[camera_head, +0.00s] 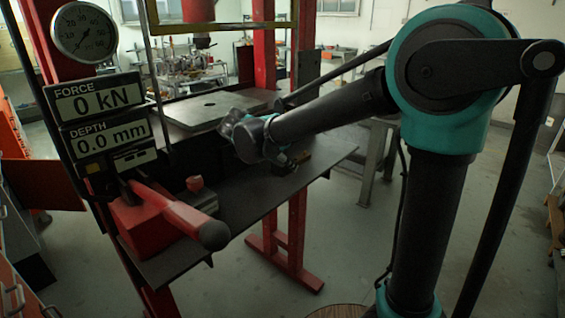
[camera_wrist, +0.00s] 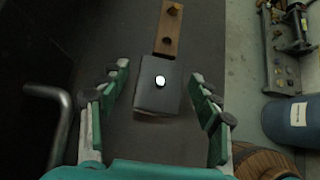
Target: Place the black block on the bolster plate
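The bolster plate (camera_head: 213,109) is a flat grey plate with a small dark hole, lying on the red press frame in the head view. The black block (camera_wrist: 156,98) is a dark squarish block with a bright white spot on top, on a dark shelf surface in the wrist view. My gripper (camera_wrist: 160,74) is open, with one finger on each side of the block and visible gaps to it. In the head view my gripper (camera_head: 284,156) is over the shelf, to the right of and lower than the plate. I cannot make out the block there.
A brown strip with two knobs (camera_wrist: 169,34) lies just beyond the block. The dark shelf (camera_head: 250,205) has clear room in front. A red pump with a handle (camera_head: 165,220) stands at its left. The press gauges (camera_head: 100,105) read 0 kN and 0.0 mm. A bent metal bar (camera_wrist: 62,110) shows at left.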

